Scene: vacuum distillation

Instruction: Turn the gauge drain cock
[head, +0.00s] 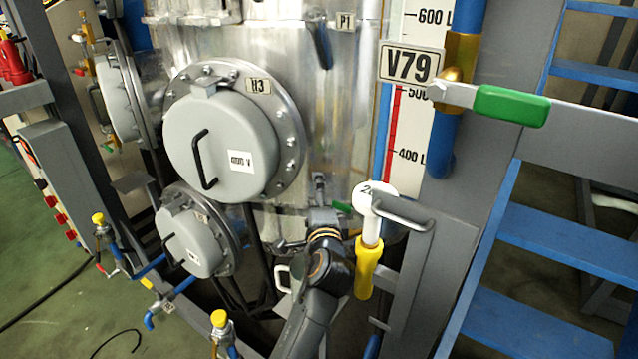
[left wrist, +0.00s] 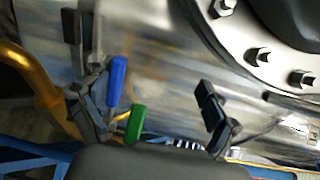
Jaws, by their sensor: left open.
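A small green lever (head: 341,207) shows at the foot of the tank wall, left of the level gauge's lower end, just right of my left gripper (head: 304,216). I cannot tell for sure that it is the gauge drain cock. In the left wrist view, my left gripper (left wrist: 148,88) has its fingers spread wide. A green handle (left wrist: 137,122) and a blue handle (left wrist: 117,80) stand between them, nearer the left finger. No finger visibly grips either handle. My wrist hides what lies below them. My right gripper is in neither view.
The level gauge scale (head: 408,115) stands right of the tank. A large green-handled valve (head: 511,106) beside a V79 tag is higher up. A white-and-yellow fitting (head: 368,267) hangs right of my arm. A round hatch (head: 222,150) and blue stairs (head: 560,250) flank the area.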

